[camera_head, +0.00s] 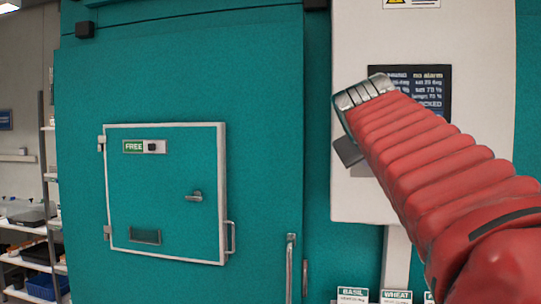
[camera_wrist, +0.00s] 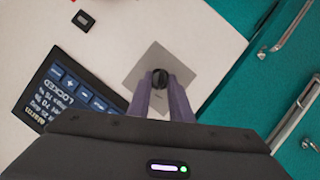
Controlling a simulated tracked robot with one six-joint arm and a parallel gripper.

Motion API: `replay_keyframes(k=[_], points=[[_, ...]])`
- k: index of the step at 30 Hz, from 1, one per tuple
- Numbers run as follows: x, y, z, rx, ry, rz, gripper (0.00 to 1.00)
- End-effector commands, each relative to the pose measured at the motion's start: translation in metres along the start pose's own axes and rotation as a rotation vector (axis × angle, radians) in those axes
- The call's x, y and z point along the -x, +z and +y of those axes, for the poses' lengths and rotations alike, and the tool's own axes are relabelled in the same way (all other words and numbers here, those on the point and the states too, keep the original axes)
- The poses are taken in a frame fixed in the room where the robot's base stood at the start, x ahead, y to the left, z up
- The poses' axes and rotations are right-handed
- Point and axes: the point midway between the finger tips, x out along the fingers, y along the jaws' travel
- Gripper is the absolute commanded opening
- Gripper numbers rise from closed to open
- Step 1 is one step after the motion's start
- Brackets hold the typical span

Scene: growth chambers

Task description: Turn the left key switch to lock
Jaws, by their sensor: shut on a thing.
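The key switch (camera_wrist: 160,77) is a small round black knob on a square grey plate (camera_wrist: 148,60), set in the white control panel (camera_head: 352,50). My gripper (camera_wrist: 160,84) is shut on the knob, one purple-grey finger on each side of it. In the head view my red-sleeved arm hides the switch and the fingertips. The panel's dark display (camera_wrist: 75,92) shows the word LOCKED. It also shows in the head view (camera_head: 432,82), partly covered by my arm, with "no alarm" readable at its top. The exact angle of the knob is hard to tell.
A small black part (camera_wrist: 83,20) sits on the panel. A teal chamber wall (camera_head: 260,70) with a closed hatch (camera_head: 165,225), marked FREE, stands to the left. Metal bar handles (camera_head: 290,265) stick out there. Shelves (camera_head: 35,215) stand at far left.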

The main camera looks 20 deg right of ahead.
Motion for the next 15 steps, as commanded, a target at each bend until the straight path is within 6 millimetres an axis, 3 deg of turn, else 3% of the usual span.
replay_keyframes(k=[10,11,15], points=[[-0.0034,0.0055,-0.0021,0.004,-0.002,-0.016,0.0],[-0.0034,0.0056,-0.0021,0.004,-0.002,-0.016,0.2],[-0.0024,0.0041,-0.0013,0.003,-0.001,-0.012,0.24]])
